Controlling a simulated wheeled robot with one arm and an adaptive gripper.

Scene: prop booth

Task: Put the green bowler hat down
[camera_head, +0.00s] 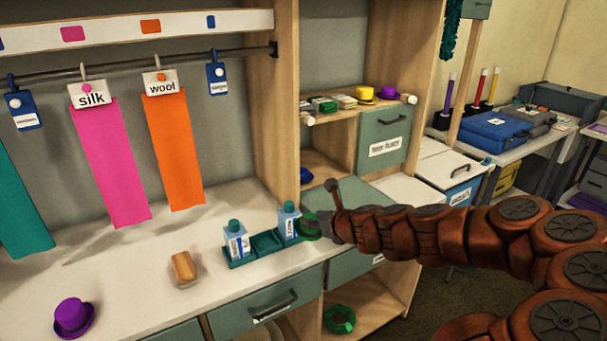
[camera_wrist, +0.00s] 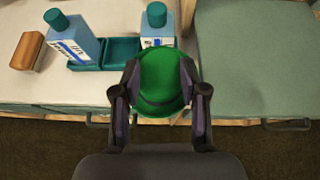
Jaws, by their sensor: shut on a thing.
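The green bowler hat (camera_wrist: 160,78) is between the two fingers of my gripper (camera_wrist: 160,105) in the wrist view. The fingers are shut on its sides. In the head view the green hat (camera_head: 308,227) shows at the tip of my gripper (camera_head: 325,226), beside the right-hand bottle at the counter's right end. The hat appears held at the counter's front edge; I cannot tell whether it touches anything.
A teal tray (camera_head: 264,244) with two blue bottles (camera_head: 236,241) stands on the white counter (camera_head: 130,285). A tan block (camera_head: 184,268) and a purple hat (camera_head: 73,317) stand further left. Bare counter lies between them. A shelf (camera_head: 345,116) holds small hats.

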